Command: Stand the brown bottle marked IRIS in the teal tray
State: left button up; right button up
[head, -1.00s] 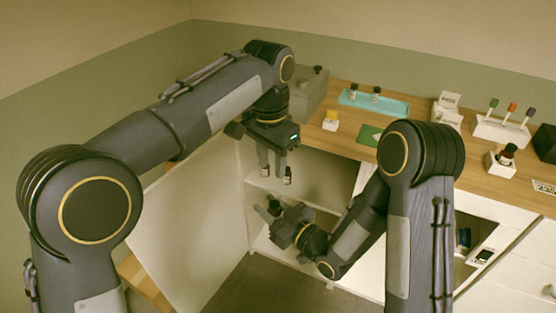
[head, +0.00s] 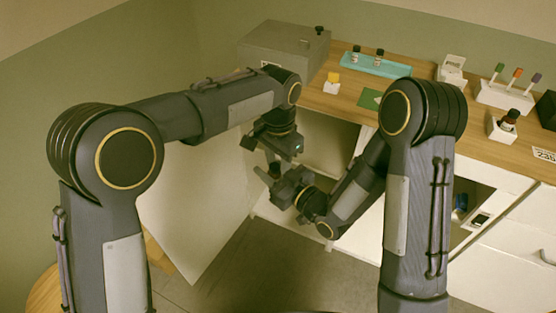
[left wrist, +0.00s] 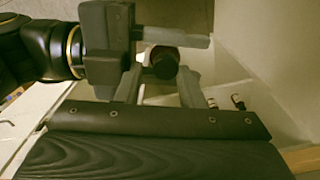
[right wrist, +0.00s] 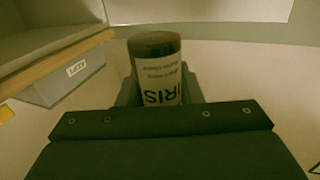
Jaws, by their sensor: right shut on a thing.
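The IRIS bottle (right wrist: 160,88), with a dark cap and white label, is held in my right gripper (head: 272,172). Its dark cap (left wrist: 163,62) also shows in the left wrist view, between the spread fingers of my left gripper (left wrist: 160,88). Those fingers are open; I cannot tell whether they touch the bottle. In the head view my left gripper (head: 276,158) is just above my right one, and the bottle is hidden there. The teal tray (head: 398,70) lies on the counter, with two small dark-capped bottles (head: 356,55) standing at its left part.
The open cabinet is behind the grippers, with two small bottles (left wrist: 238,102) in the left wrist view. Its open door (head: 195,215) stands to the left. A grey box (head: 280,48), a yellow-topped item (head: 332,80) and a white rack (head: 505,97) stand on the counter.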

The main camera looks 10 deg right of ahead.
pick_arm(q)
jog(key=shift+f, duration=0.1)
jog(key=c, duration=0.6)
jog(key=shift+d, duration=0.1)
grip_shut()
pick_arm(e)
jog(key=o, duration=0.8)
jog(key=shift+c, duration=0.2)
jog(key=o, duration=0.3)
jog(key=shift+s, duration=0.1)
